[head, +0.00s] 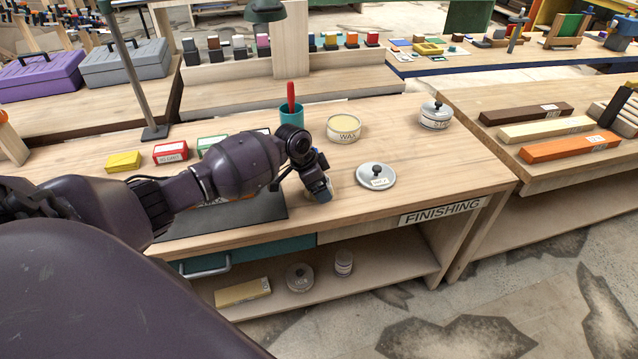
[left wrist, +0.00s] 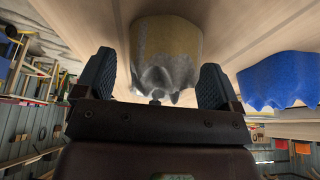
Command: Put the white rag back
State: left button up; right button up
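My left gripper (head: 318,190) is low over the front part of the finishing bench, left of a grey lid. In the left wrist view its two fingers (left wrist: 157,82) stand wide apart. A bunched cloth (left wrist: 166,55), yellowish with grey-white ragged folds, shows between and beyond the fingers, with gaps on both sides. It looks like the white rag, but I cannot tell for sure. A blue cloth (left wrist: 282,80) lies to its right in that view. I cannot make out either cloth clearly in the head view. My right gripper is out of view.
The grey lid (head: 376,176), the wax tin (head: 344,129), a teal cup (head: 291,114) with a red tool, and another lidded tin (head: 435,116) stand on the bench. Small yellow (head: 123,161) and red (head: 170,152) boxes and a dark mat (head: 262,209) are left. Below are a drawer and shelf.

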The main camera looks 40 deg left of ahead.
pick_arm(q)
jog(key=p+v, duration=0.2)
jog(key=v, duration=1)
jog(key=shift+r, duration=0.1)
dwell(0.4)
